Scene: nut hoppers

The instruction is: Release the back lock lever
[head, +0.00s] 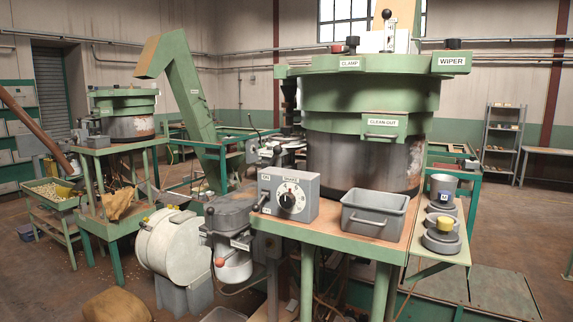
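No lever in view carries a readable "back lock" label, so I cannot tell which one it is. A thin lever with a dark knob (256,131) rises behind the dial box, left of the big green hopper (372,95). An upright lever with a black knob (388,29) stands on top of the hopper, in front of a pale plate. My gripper is not in view.
A grey dial box (290,196) and an empty-looking grey bin (375,212) sit on the hopper's bench. Grey weights or cups (441,235) stand on a side shelf at right. A white drum (172,240) and brown sack (116,305) take up floor at left.

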